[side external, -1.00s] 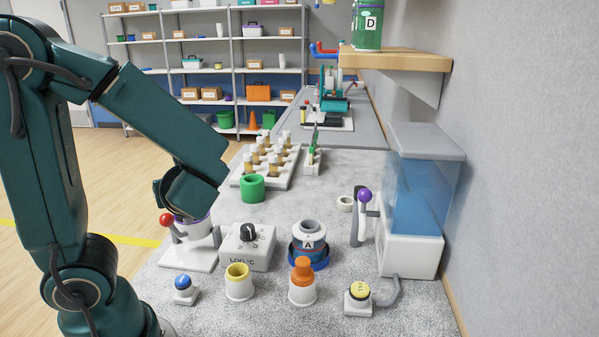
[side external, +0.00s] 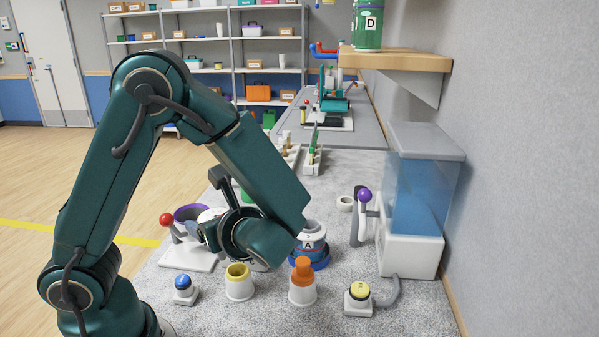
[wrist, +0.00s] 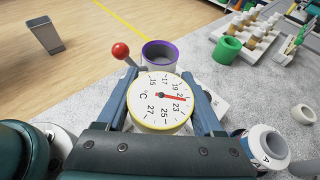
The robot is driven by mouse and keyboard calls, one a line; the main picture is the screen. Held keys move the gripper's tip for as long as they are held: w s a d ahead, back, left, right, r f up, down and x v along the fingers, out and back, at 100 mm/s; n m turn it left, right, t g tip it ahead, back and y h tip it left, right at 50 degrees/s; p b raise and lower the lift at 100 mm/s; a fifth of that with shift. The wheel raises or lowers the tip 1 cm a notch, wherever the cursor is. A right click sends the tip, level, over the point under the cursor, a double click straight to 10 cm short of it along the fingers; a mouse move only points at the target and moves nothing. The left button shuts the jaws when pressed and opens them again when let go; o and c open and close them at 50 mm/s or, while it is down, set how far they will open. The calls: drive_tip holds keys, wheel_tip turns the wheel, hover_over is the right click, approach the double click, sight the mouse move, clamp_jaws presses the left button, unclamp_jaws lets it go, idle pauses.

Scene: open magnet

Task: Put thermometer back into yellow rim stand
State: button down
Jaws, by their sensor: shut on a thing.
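The thermometer (wrist: 160,97) is a round white dial with a yellow edge and a red needle, marked °C, and faces my wrist camera. My gripper (wrist: 161,88) is shut on it, with one finger on each side of the dial. Its stem is hidden behind the dial. In the side view my gripper (side external: 207,229) hangs above the table, behind and left of the yellow rim stand. The yellow rim stand (side external: 239,288) is a white cup with a yellow rim, upright and open at the top, near the table's front edge.
A purple-rimmed cup (wrist: 158,47) stands by a red-knobbed lever (wrist: 121,50). A blue button (side external: 184,286) is left of the stand; an orange-topped white cup (side external: 303,286) is right. Container A (side external: 311,243) stands behind. A green ring (wrist: 227,49) is farther back.

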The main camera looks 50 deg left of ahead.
drive_tip(key=shift+w+d+f, duration=0.25)
drive_tip(key=shift+w+f, duration=0.05)
drive_tip(key=shift+f, duration=0.6)
drive_tip(key=shift+w+d+f, duration=0.25)
drive_tip(key=shift+w+f, duration=0.1)
drive_tip(key=shift+f, duration=0.6)
drive_tip(key=shift+w+d+f, duration=0.25)
drive_tip(key=shift+w+f, duration=0.05)
drive_tip(key=shift+f, duration=0.6)
drive_tip(key=shift+c, duration=0.2)
unclamp_jaws()
drive_tip(key=shift+f, duration=0.1)
